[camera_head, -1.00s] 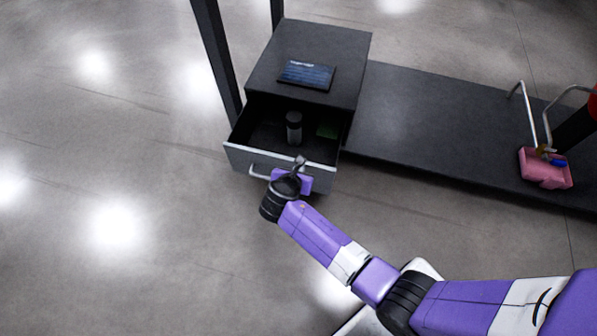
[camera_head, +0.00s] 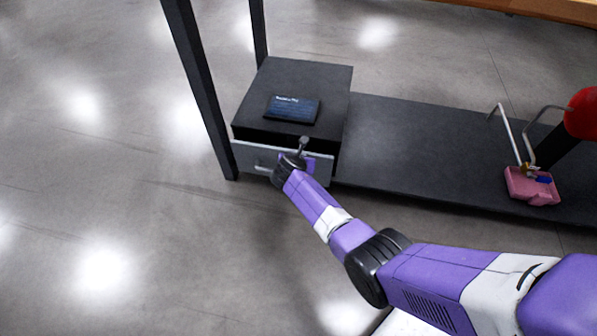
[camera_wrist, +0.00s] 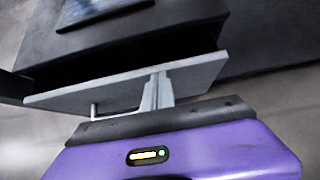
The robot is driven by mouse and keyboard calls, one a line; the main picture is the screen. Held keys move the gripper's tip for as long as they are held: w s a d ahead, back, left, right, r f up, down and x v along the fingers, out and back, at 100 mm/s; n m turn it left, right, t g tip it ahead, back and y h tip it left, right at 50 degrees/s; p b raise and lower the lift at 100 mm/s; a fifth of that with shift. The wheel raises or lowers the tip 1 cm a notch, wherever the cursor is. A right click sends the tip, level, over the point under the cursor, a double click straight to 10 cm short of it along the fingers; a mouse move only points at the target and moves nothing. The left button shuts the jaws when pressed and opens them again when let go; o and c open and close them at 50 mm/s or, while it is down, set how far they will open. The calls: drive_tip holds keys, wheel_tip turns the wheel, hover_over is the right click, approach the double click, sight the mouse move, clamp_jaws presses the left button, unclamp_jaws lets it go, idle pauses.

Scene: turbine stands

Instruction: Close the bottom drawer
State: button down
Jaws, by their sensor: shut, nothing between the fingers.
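The bottom drawer (camera_head: 250,157) has a grey front with a bar handle and sits in a dark cabinet (camera_head: 322,82). In the head view it stands out only a little from the cabinet. The wrist view shows the drawer front (camera_wrist: 190,74) with a dark gap above it; the drawer's contents are hidden. My gripper (camera_head: 303,143) is at the right part of the drawer front, right of the handle (camera_head: 262,168). In the wrist view my gripper (camera_wrist: 158,88) is shut and empty, its fingers at the drawer front; I cannot tell whether they touch.
A dark tablet-like panel (camera_head: 292,109) lies on the cabinet top. A dark post (camera_head: 200,90) stands left of the cabinet. A low dark platform (camera_head: 420,150) runs right, with a pink box (camera_head: 532,187) on it. The floor in front and left is clear.

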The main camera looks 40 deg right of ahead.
drive_tip(key=w+d, duration=0.1)
drive_tip(key=d, duration=0.1)
drive_tip(key=w+d+b, duration=0.1)
drive_tip(key=shift+w+d+f, duration=0.1)
drive_tip(key=shift+w+d, duration=0.25)
drive_tip(key=shift+d, duration=0.05)
drive_tip(key=shift+w+d+r, duration=0.2)
drive_tip(key=shift+d+r, duration=0.1)
drive_tip(key=shift+d, duration=0.05)
drive_tip(key=s+a+r+p, duration=0.6)
drive_tip(key=s+a+p, duration=0.1)
drive_tip(key=a, duration=0.3)
drive_tip(key=shift+p, duration=0.9)
drive_tip(key=shift+r, duration=0.1)
